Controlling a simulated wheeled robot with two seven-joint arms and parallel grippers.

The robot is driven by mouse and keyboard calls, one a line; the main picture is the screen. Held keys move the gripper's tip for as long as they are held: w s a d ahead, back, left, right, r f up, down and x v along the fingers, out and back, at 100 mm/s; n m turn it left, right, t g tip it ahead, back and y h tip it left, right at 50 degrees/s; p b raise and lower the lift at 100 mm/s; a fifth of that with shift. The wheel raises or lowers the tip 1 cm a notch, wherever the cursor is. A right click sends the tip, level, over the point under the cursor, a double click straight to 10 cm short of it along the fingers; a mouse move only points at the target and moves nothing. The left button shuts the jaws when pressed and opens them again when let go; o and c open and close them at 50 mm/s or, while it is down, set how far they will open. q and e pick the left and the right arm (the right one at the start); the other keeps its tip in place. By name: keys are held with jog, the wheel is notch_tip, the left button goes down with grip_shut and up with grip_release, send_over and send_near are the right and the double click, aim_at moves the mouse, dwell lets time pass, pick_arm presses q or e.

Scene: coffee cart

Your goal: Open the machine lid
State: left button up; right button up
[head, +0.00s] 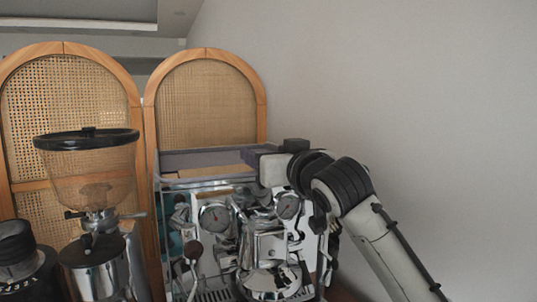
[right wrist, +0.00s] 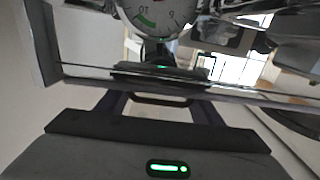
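The chrome espresso machine (head: 238,235) stands in the lower middle of the head view, with round gauges on its front. Its top has a grey-purple frame (head: 195,158) around a tan surface; I cannot tell how far the lid is raised. My right gripper (head: 250,157) is at the top right edge of the machine. In the right wrist view its two purple fingers (right wrist: 160,103) stand apart, just by the machine's edge bar (right wrist: 75,72). A dark piece (right wrist: 160,73) lies at the fingertips; contact is unclear. My left gripper is out of view.
A coffee grinder (head: 92,175) with a clear hopper stands to the left of the machine. A dark object (head: 20,255) is at the far left. Arched cane panels (head: 207,105) stand behind. The space above the machine, before the bare wall, is free.

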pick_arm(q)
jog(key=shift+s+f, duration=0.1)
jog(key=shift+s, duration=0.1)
pick_arm(e)
jog(key=shift+d+r, duration=0.1)
jog(key=shift+w+r+g, duration=0.1)
jog(key=shift+r+g, duration=0.05)
jog(key=shift+g, duration=0.15)
jog(key=g, duration=0.1)
jog(key=w+r+g+h, duration=0.1)
jog(key=shift+r+g, duration=0.15)
jog(key=shift+g, duration=0.25)
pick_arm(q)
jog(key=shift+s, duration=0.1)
pick_arm(e)
jog(key=shift+w+a+r+g+h, duration=0.2)
jog(key=shift+w+g+h, duration=0.15)
jog(key=shift+g, duration=0.45)
jog(key=shift+w+a+r+g+h, duration=0.1)
jog(key=shift+w+r+g+h, duration=0.2)
jog(key=shift+g, duration=0.5)
jog(key=shift+w+f, duration=0.1)
jog(key=o, duration=1.2)
